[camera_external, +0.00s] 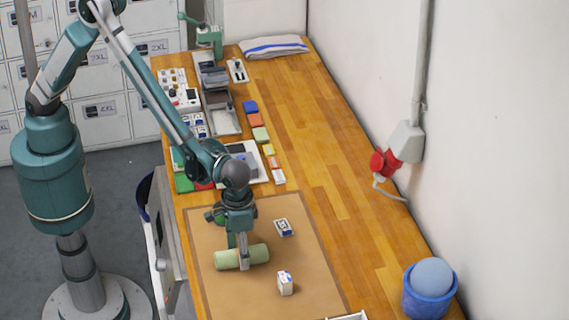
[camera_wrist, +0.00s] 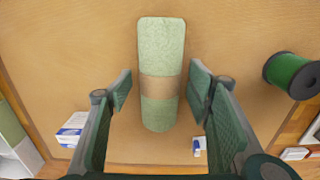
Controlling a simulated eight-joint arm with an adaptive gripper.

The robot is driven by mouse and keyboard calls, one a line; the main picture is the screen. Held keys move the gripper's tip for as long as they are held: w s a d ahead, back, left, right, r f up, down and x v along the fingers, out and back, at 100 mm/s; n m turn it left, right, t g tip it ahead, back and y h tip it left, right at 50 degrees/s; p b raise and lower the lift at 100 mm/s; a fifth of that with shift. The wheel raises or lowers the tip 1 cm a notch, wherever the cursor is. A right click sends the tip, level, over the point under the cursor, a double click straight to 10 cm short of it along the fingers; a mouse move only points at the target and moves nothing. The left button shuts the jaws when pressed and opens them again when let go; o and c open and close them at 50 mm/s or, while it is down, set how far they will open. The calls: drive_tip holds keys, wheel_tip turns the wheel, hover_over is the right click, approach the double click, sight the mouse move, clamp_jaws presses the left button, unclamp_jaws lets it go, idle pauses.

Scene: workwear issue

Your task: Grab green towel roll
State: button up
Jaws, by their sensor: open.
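The green towel roll (camera_external: 226,259) lies on its side on a tan mat (camera_external: 301,217) on the wooden bench. In the wrist view the roll (camera_wrist: 162,50) has a brown paper band around its middle. My gripper (camera_external: 242,252) points down at the roll. In the wrist view my gripper (camera_wrist: 160,88) is open, with one finger on each side of the roll near the band. A gap shows between each finger and the roll. In the external view the gripper hides part of the roll.
A small white box (camera_external: 285,284) and another small box (camera_external: 284,228) lie on the mat near the roll. A green spool (camera_wrist: 292,75) is at the right of the wrist view. A blue bucket (camera_external: 427,295) with a ball stands by the wall. The bench's right side is mostly clear.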

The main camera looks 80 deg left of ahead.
drive_tip(key=shift+c, duration=0.7)
drive_tip(key=c, duration=0.9)
drive_tip(key=shift+r+b, duration=0.4)
drive_tip(key=shift+r, duration=4.6)
